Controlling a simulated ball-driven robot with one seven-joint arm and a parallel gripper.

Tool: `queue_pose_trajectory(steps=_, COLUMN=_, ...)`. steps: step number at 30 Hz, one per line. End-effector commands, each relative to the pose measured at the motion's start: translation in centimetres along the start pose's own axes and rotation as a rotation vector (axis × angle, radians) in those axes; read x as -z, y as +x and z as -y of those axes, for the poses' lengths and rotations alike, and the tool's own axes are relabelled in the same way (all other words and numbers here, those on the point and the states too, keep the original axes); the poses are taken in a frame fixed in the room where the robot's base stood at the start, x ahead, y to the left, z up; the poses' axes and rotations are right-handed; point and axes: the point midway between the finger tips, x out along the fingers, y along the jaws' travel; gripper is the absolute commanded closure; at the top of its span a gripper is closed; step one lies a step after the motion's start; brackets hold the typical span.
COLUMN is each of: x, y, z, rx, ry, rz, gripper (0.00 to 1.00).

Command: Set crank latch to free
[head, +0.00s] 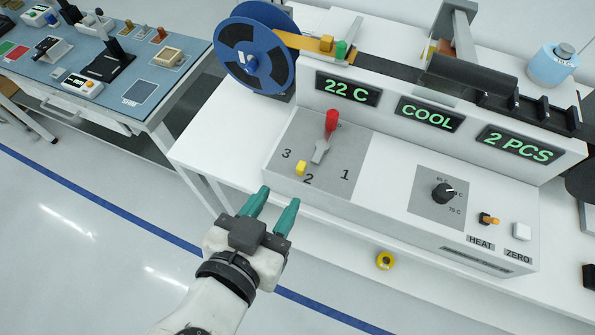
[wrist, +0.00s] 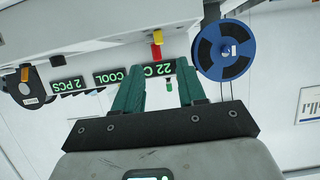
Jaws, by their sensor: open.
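The crank on the grey panel has a grey arm (head: 321,150) and an upright red handle (head: 332,122). The red handle also shows in the wrist view (wrist: 156,51). A small yellow block (head: 301,168), which looks like the latch, sits on the panel between the labels 3 and 2. A yellow block (wrist: 157,37) also shows above the red handle in the wrist view. Whether the latch is locked or free I cannot tell. My gripper (head: 279,196) is open and empty, in front of the panel and apart from the crank and the yellow block.
To the right on the same machine are a black dial (head: 442,193), an orange-tipped HEAT switch (head: 488,219) and a white ZERO button (head: 521,231). Displays read 22 C, COOL and 2 PCS. A blue reel (head: 254,52) stands behind left. A blue-topped bench (head: 190,45) is far left.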

Motion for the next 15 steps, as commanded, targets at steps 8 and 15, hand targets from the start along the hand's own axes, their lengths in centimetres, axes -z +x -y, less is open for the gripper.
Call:
queue_pose_trajectory(steps=8, x=0.1, y=5.0, z=-0.1, rx=-0.006, ry=-0.002, rz=0.001, gripper=0.60)
queue_pose_trajectory(steps=15, x=0.1, y=8.4, z=0.0, rx=-0.003, ry=-0.002, rz=0.001, gripper=0.60)
